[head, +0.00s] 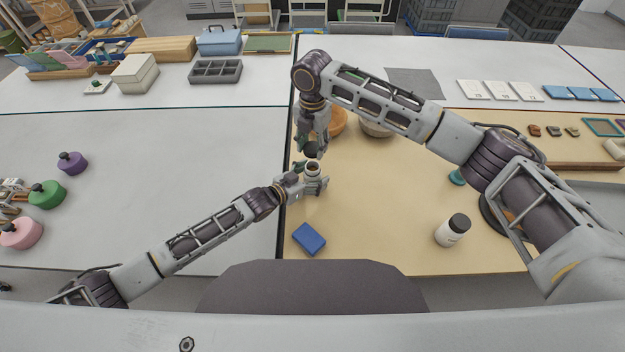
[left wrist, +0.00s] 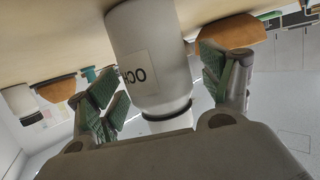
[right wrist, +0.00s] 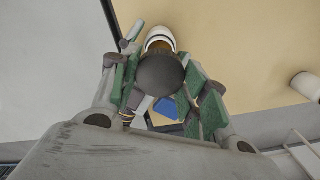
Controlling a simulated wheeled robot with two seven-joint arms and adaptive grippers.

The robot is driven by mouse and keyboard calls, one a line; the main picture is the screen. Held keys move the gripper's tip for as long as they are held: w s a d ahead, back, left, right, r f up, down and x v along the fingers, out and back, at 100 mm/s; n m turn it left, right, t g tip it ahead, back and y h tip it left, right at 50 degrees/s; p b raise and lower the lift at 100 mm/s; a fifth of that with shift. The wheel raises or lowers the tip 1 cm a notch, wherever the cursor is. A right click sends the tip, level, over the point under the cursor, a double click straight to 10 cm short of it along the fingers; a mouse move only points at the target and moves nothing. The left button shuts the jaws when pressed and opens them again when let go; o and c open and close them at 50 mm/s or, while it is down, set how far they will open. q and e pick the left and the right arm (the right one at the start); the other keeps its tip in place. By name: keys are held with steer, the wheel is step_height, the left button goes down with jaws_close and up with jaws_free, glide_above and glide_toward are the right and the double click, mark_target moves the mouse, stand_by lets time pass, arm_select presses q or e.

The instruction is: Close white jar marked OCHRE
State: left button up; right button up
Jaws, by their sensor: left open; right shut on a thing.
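The white jar (head: 313,170) stands upright and open on the tan mat, with brown inside its mouth. In the left wrist view its label, partly visible, reads "OCH" on the white jar (left wrist: 150,55). My left gripper (head: 312,185) is open, with its fingers on either side of the jar. My right gripper (head: 313,143) is above the jar, shut on a dark round lid (right wrist: 160,73). In the right wrist view the jar's white rim (right wrist: 160,38) shows just past the lid. The lid looks apart from the jar.
A blue block (head: 309,239) lies in front of the jar. Another white jar with a black lid (head: 452,230) stands at the right. Bowls (head: 376,127) stand behind, near my right arm. The white table (head: 150,150) at left has much free room.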

arm_select(q)
steer(key=shift+c, duration=0.5)
steer(key=c, duration=1.5)
steer(key=shift+o, duration=0.2)
arm_select(e)
glide_above(312, 162)
steer(key=s, duration=0.2)
steer(key=shift+d+f, duration=0.1)
steer(key=shift+f, duration=2.35)
steer(key=shift+f, duration=0.15)
steer(key=shift+f, duration=0.75)
steer(key=shift+f, duration=0.6)
arm_select(q)
jaws_close()
arm_select(e)
steer(key=shift+m, duration=0.3)
